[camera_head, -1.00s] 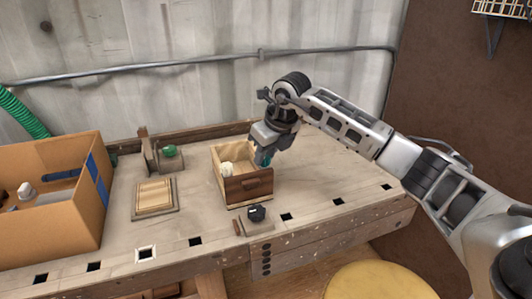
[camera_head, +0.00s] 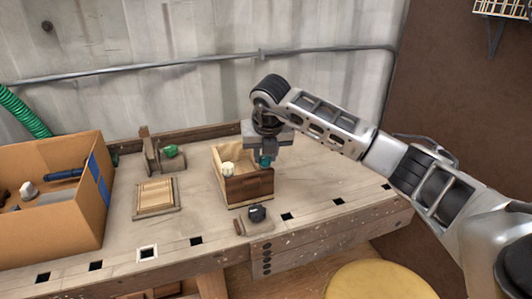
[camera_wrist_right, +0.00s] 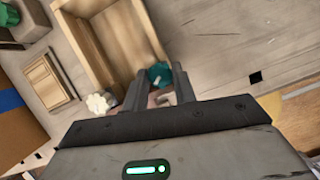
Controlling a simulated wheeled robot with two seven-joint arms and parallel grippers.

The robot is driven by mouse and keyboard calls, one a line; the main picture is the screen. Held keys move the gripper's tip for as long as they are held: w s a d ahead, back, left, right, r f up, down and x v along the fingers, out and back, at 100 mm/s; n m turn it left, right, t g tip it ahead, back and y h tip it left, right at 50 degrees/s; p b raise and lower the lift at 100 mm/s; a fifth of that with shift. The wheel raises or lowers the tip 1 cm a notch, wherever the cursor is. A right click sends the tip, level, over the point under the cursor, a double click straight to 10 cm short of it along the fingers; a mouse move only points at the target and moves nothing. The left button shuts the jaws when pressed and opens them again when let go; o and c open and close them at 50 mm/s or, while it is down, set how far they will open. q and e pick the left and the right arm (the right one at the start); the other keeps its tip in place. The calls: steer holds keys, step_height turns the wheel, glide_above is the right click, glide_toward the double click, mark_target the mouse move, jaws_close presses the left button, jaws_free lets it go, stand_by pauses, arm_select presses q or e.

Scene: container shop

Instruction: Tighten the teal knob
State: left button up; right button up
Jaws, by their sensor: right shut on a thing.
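The teal knob (camera_head: 265,161) sits at the right side of a small open wooden box (camera_head: 246,188) on the workbench. My right gripper (camera_head: 267,158) comes down from above and is shut on the knob. In the right wrist view the teal knob (camera_wrist_right: 158,76) shows between the fingertips of my right gripper (camera_wrist_right: 161,84), partly hidden by them. A cream knob (camera_head: 228,168) is at the box's left side; it also shows in the wrist view (camera_wrist_right: 97,104). My left gripper is not in view.
A cardboard box (camera_head: 60,225) with items stands at the left. A wooden panel (camera_head: 155,197), a green knob on a wooden block (camera_head: 171,152) and a black knob (camera_head: 257,213) are around the wooden box. A yellow stool (camera_head: 380,281) stands in front of the bench.

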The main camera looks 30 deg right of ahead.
steer(key=m, duration=0.2)
steer(key=m+g+h, duration=0.1)
steer(key=m, duration=0.2)
steer(key=shift+w+a+r+m+h, duration=0.1)
steer(key=shift+w+a+m+h, duration=0.05)
steer(key=shift+m+h, duration=0.15)
steer(key=shift+w+m+g+h, duration=0.15)
steer(key=shift+m+g, duration=0.4)
steer(key=shift+m, duration=0.6)
steer(key=shift+s+m+g+h, duration=0.15)
steer(key=shift+m+g, duration=0.4)
steer(key=shift+m, duration=0.6)
steer(key=shift+w, duration=0.15)
steer(key=o, duration=1)
